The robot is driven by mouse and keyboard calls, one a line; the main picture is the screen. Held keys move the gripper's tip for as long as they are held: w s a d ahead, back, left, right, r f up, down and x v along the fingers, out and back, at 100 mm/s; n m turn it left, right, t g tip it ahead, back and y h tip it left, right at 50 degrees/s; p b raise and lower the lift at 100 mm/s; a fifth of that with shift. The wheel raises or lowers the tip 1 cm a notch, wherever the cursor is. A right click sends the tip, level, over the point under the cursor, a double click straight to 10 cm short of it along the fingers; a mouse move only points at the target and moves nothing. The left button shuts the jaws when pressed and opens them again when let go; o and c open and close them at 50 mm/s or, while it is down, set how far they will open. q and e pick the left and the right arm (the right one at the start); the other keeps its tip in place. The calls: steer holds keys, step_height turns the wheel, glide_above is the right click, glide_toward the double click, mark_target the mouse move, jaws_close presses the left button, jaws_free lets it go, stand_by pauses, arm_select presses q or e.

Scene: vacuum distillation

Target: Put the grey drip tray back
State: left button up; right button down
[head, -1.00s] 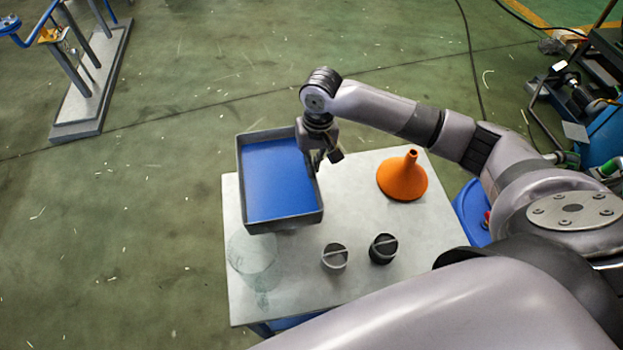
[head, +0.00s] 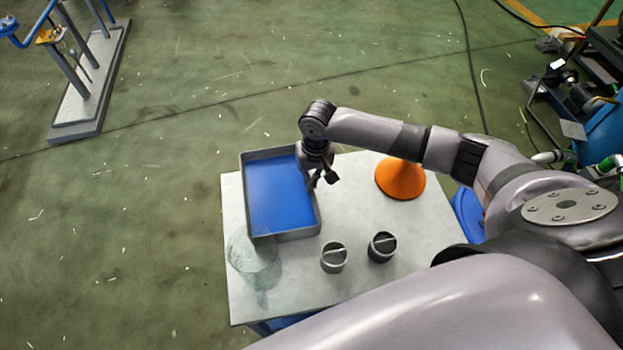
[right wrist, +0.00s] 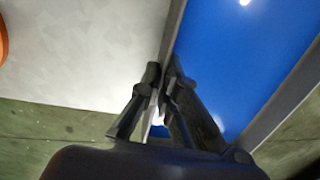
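The grey drip tray (head: 281,236) has dark grey walls and a blue inside. In the head view it is level over the left back part of the small table (head: 300,298), its far end reaching past the table's back edge. Whether it rests on the table I cannot tell. My right gripper (head: 322,182) is at the tray's right wall. In the right wrist view the gripper (right wrist: 163,78) has its fingers close together on either side of the tray wall (right wrist: 173,35), pinching it. My left gripper is not in view.
A clear glass vessel (head: 252,262) stands just in front of the tray's near left corner. Two dark round pieces (head: 334,258) (head: 382,247) stand at the table's front. An orange funnel (head: 402,180) stands to the right, its tip hidden by my arm. The table's middle is clear.

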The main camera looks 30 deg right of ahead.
steer(key=c, duration=1.8)
jaws_free()
step_height(320, 180, up, 12)
steer(key=b, duration=0.1)
steer(key=shift+s+d, duration=0.15)
steer(key=shift+d, duration=0.25)
